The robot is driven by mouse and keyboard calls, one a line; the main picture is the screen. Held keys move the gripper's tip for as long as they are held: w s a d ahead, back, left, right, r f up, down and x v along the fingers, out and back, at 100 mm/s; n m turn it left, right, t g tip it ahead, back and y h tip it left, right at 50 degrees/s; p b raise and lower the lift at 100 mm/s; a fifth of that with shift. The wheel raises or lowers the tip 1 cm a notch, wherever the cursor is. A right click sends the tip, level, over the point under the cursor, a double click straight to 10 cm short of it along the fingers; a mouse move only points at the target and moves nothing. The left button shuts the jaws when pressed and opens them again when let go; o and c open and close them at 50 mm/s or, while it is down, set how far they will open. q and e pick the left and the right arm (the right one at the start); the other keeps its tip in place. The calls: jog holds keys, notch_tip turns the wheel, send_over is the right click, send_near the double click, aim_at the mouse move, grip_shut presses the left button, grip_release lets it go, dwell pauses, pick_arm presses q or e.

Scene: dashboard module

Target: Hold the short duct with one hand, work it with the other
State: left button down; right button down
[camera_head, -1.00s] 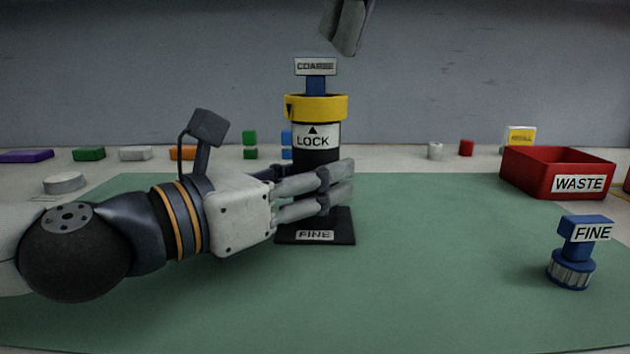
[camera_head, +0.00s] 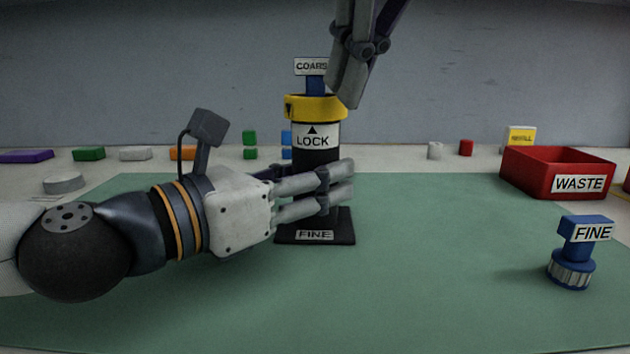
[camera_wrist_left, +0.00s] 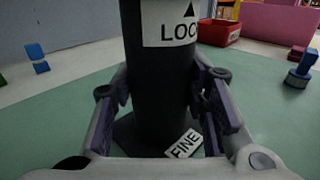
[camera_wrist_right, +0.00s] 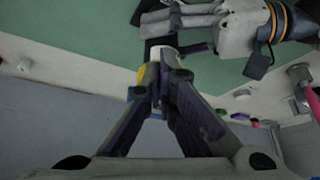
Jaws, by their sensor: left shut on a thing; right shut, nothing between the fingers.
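The short duct (camera_head: 318,158) stands upright on a black base labelled FINE (camera_head: 316,236). It is black with a white LOCK label and a yellow collar (camera_head: 300,107). A blue piece with a COARSE label (camera_head: 310,66) sticks up from its top. My left gripper (camera_head: 335,185) is shut around the duct's lower body, which also shows between its fingers in the left wrist view (camera_wrist_left: 158,90). My right gripper (camera_head: 345,95) is shut and empty, pointing down beside the collar's right side and partly covering it; I cannot tell whether they touch. A blue FINE piece (camera_head: 572,268) stands at the right.
A red WASTE bin (camera_head: 530,176) stands at the mat's back right, with a yellow REFILL box (camera_head: 519,138) behind it. Several small coloured blocks line the back left. The green mat (camera_head: 440,270) is clear between the duct and the FINE piece.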

jog(key=shift+f, duration=0.5)
jog(key=shift+w+a, duration=0.25)
jog(key=shift+w, duration=0.05)
dwell(0.4)
pick_arm(q)
jog(key=shift+s+d, duration=0.1)
jog(key=shift+s, duration=0.05)
pick_arm(e)
jog(key=shift+a, duration=0.2)
jog(key=shift+s, duration=0.1)
notch_tip(320, 180, up, 6)
jog(key=shift+s+d, duration=0.25)
jog(key=shift+s, duration=0.1)
dwell(0.5)
